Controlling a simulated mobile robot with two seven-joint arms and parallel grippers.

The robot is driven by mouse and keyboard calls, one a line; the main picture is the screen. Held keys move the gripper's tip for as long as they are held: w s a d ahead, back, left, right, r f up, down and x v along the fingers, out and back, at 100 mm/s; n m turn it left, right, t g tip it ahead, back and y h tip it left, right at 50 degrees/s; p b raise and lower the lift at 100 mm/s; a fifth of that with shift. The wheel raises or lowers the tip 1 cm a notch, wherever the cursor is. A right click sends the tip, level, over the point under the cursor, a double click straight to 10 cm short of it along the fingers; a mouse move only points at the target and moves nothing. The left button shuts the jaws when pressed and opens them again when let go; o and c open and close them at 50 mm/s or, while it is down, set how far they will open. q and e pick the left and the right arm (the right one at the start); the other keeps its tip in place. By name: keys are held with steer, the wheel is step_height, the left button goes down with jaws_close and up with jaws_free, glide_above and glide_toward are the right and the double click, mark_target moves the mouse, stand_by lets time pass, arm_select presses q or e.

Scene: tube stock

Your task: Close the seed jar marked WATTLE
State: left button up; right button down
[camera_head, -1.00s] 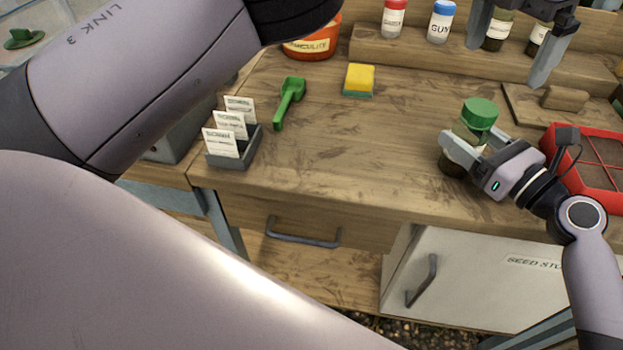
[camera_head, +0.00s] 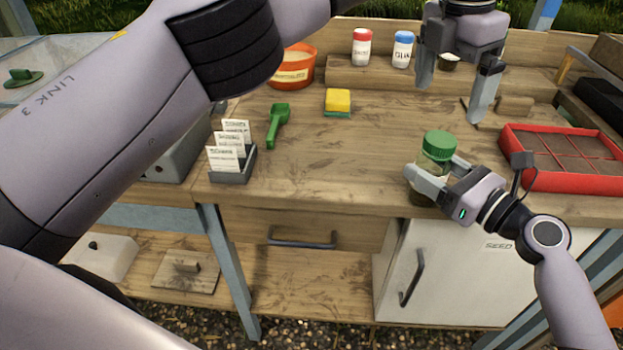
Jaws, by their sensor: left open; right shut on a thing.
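The jar's label is mostly hidden by my fingers, so I cannot read the name. My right gripper (camera_head: 432,174) is shut on the jar's body, below the lid. My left gripper (camera_head: 451,102) is open and empty, pointing down above and slightly behind the lid, apart from it.
A red seed tray (camera_head: 562,181) lies right of the jar. A red-capped jar (camera_head: 362,48) and a blue-capped jar (camera_head: 402,50) stand on the back shelf. A sponge (camera_head: 338,102), green scoop (camera_head: 278,125), orange tub (camera_head: 298,68) and packet holder (camera_head: 232,172) are left. The bench middle is clear.

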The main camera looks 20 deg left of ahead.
steer(key=shift+w, duration=0.4)
steer(key=shift+r+p, duration=0.45)
steer(key=shift+r, duration=0.05)
steer(key=shift+w+d+r+p, duration=0.1)
steer(key=shift+w+r+p, duration=0.1)
steer(key=shift+r+p, duration=0.25)
arm_select(q)
steer(key=s+a+f+m+g, duration=0.1)
steer(key=s+a+f+m, duration=0.3)
steer(key=a+f+m, duration=0.3)
steer(key=s+a+f+m+g, duration=0.1)
steer(key=s+a+f+m, duration=0.3)
steer(key=a+f+m, duration=0.4)
steer(key=shift+s+a+f+m, duration=0.2)
steer(key=shift+a+m, duration=0.5)
steer(key=shift+m, duration=3)
arm_select(e)
steer(key=shift+w+d, duration=0.1)
steer(key=shift+w, duration=0.05)
steer(key=shift+c, duration=0.4)
jaws_free()
arm_select(q)
steer(key=shift+r, duration=0.15)
arm_select(e)
steer(key=v, duration=0.7)
